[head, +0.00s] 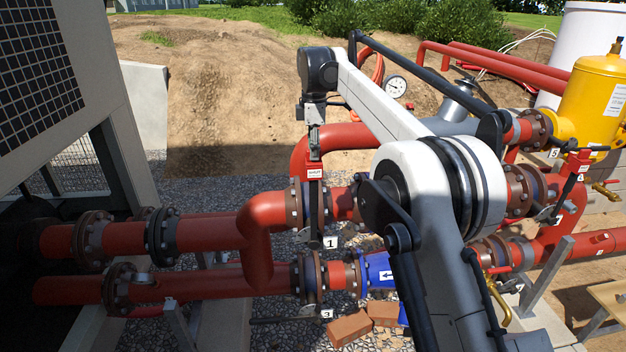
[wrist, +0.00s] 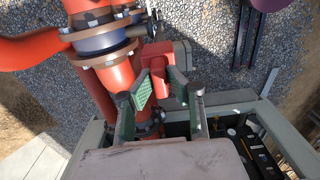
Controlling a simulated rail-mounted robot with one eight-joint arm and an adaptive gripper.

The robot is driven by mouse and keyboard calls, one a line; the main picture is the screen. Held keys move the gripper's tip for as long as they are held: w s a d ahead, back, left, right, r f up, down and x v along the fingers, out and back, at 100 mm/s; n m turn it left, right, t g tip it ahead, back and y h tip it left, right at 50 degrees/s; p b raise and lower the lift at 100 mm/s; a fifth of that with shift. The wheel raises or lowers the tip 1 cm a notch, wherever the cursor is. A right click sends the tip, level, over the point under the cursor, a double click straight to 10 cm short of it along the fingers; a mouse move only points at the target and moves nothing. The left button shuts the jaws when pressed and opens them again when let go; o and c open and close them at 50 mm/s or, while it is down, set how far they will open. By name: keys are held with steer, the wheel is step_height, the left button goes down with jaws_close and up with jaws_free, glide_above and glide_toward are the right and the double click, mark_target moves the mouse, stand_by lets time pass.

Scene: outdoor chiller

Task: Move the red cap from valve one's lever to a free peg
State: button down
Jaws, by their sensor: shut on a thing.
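The red cap (head: 313,168) with a white label is at the top of valve one's upright dark lever (head: 314,215), above the number 1 plate (head: 331,241). My gripper (head: 313,138) comes down from above and is shut on the cap. In the wrist view, my gripper's (wrist: 160,91) green-padded fingers lie on either side of the red cap (wrist: 158,56). The cap's lower end is hidden in the wrist view, and I cannot tell how far it sits on the lever. I cannot make out a free peg in either view.
Red flanged pipes (head: 200,232) run around the valve. Another red labelled piece (head: 580,160) is at the right, near the yellow tank (head: 597,100). The chiller (head: 45,70) stands at the left. Loose bricks (head: 350,327) lie on the gravel below.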

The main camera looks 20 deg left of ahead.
steer(key=shift+r+p, duration=0.75)
steer(key=shift+r, duration=0.2)
stand_by(0.4)
steer(key=c, duration=2.3)
jaws_free()
jaws_close()
steer(key=shift+d, duration=0.1)
